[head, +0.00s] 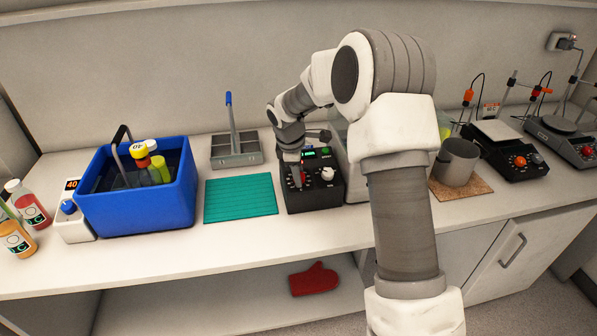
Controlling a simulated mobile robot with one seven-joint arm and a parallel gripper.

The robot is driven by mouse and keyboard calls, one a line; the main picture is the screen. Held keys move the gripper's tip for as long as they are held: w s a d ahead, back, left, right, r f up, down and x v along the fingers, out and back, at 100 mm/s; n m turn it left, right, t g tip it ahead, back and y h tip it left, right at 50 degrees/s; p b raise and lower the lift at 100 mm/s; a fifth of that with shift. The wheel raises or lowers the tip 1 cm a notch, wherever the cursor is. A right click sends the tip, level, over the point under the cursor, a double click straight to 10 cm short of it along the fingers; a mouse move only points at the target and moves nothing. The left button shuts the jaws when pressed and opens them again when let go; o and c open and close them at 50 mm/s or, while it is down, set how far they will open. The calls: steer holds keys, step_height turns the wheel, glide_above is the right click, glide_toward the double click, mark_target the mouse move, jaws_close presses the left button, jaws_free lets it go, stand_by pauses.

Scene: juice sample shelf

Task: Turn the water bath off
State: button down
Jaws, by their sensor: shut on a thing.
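A black control unit (325,196) stands mid-counter, with a lit green display (309,154), a white knob (327,174) and a small red part (303,178) on its front. A pale clear-sided tank (354,160) stands beside it, mostly behind my arm. The unit and tank look like the water bath, though I cannot read the labels. My gripper (297,178) points down at the left of the unit's front panel. It is shut on what looks like the red part, a switch or lever; the fingers hide much of it. The switch's position cannot be told.
A blue tub (140,210) with bottles and a white box (73,222) reading 40 stand left. A metal beaker (457,162) and hotplates (508,150) stand right. A red mitt (314,279) lies below.

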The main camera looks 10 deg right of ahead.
steer(key=n+p, duration=0.1)
steer(key=n, duration=0.4)
steer(key=shift+t, duration=0.3)
stand_by(0.4)
steer(key=shift+c, duration=2.2)
jaws_free()
steer(key=shift+s, duration=0.1)
steer(key=v, duration=1.7)
steer(key=shift+s+r+p, duration=0.15)
steer(key=shift+r+p, duration=0.05)
steer(key=shift+p, duration=0.1)
